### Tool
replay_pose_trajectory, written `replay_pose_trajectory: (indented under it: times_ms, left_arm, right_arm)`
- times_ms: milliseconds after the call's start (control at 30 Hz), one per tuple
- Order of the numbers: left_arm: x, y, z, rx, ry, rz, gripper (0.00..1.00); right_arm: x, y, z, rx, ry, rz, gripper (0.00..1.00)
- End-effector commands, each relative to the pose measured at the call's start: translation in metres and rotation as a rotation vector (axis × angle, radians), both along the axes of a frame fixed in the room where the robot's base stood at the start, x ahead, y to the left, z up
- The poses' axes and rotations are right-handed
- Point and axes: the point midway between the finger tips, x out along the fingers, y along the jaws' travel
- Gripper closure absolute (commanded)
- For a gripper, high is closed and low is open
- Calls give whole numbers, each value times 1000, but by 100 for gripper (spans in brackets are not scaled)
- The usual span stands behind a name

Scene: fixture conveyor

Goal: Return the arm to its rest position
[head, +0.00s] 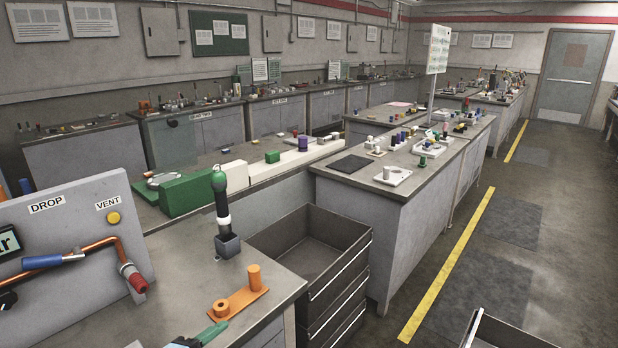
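Neither of my grippers shows clearly in the head view, and no arm of mine can be made out. A green and dark piece (205,337) is cut off by the bottom edge, and I cannot tell what it is. On the near bench (180,275) an orange plate with two round posts (239,303) lies near the right edge. Behind it a black, white and green post (222,208) stands upright in a grey square block (228,245).
A grey panel (75,225) with a copper pipe and red end stands at left. Dark open-topped bins (340,245) fill the gap beside the bench. A green-ended white conveyor (285,166) runs behind. Another bench (385,200) holds small parts. The aisle floor (530,235) at right is mostly clear.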

Motion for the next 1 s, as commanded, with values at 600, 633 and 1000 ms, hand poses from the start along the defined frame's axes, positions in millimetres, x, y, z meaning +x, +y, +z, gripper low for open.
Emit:
replay_pose_trajectory:
  times_ms: [600,633,1000]
  left_arm:
    - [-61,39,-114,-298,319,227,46]
    - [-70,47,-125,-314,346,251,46]
    - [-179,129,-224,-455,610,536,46]
  right_arm:
    - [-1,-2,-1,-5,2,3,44]
    - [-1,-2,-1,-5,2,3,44]
    - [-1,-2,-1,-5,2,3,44]
